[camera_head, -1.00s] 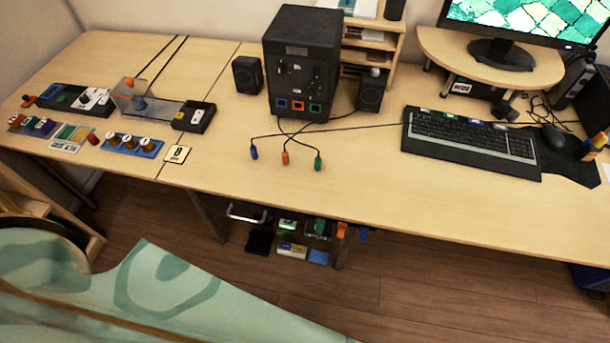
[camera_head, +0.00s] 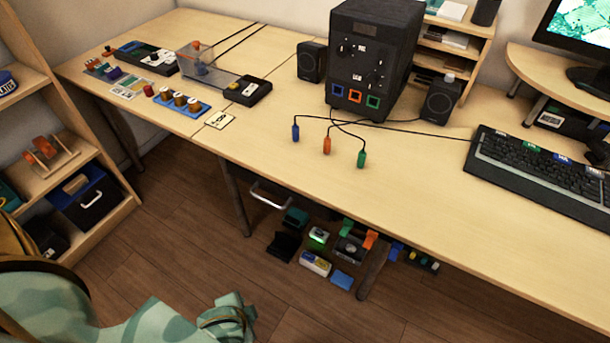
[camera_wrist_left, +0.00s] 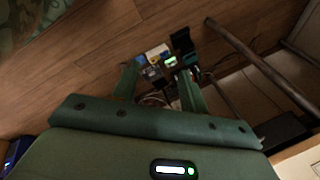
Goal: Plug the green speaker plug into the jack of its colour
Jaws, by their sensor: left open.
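The green plug (camera_head: 361,159) hangs on a dark cable and rests on the desk (camera_head: 440,215), in front of the black speaker box (camera_head: 385,40). The green-rimmed jack (camera_head: 373,101) is the right one of three low on the box's front; it looks empty. The orange plug (camera_head: 326,145) and blue plug (camera_head: 295,132) lie to the left of the green plug. My left gripper (camera_wrist_left: 158,75) shows only in the left wrist view. Its two green fingers are apart with nothing between them, over the floor and away from the plugs. My right gripper is not in view.
Small speakers (camera_head: 311,62) flank the box. A keyboard (camera_head: 545,165) lies to the right. A tray of small parts (camera_head: 209,107) lies on the left. Below the desk are small boxes (camera_head: 315,263) and a desk leg (camera_head: 235,195). The desk front by the plugs is clear.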

